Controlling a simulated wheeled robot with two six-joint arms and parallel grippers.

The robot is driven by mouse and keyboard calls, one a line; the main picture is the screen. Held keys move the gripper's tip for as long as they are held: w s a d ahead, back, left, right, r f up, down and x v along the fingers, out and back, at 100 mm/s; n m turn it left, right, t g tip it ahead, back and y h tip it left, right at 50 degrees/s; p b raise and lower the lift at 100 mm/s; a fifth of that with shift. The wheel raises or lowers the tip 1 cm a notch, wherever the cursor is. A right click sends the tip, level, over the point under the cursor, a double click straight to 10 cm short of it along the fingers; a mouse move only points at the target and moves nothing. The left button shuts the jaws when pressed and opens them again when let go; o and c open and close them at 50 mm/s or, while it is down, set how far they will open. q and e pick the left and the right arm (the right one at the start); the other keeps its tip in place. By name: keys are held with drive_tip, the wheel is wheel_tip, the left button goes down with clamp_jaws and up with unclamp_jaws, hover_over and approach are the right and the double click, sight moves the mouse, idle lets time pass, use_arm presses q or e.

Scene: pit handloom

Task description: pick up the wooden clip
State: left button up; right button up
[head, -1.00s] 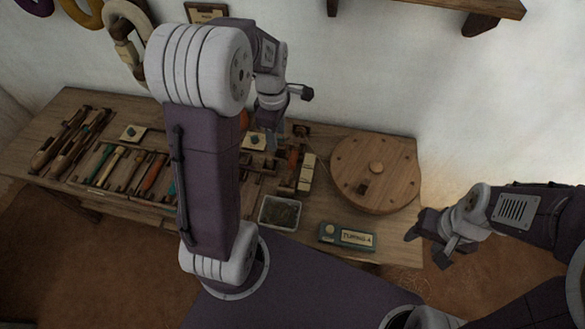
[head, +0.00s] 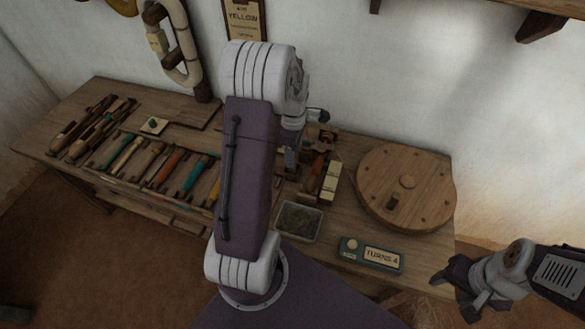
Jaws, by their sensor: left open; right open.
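I cannot pick out the wooden clip for certain. My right gripper (head: 458,290) is open and empty, off the bench's front right corner. My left arm hides part of the bench's middle.
The wooden bench (head: 330,228) stands against a white wall. Several shuttles and coloured tools (head: 150,165) lie at its left. A dark-filled tray (head: 298,222), a "TURNS 4" box (head: 371,255) and pale blocks (head: 330,180) sit near the middle. A shelf (head: 500,14) juts out above.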

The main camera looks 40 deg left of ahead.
use_arm(q)
wheel_tip(320, 180, down, 4)
drive_tip(key=shift+a+f+b, duration=0.1)
drive_tip(key=shift+f+b, duration=0.1)
drive_tip(key=shift+b, duration=0.3)
clamp_jaws()
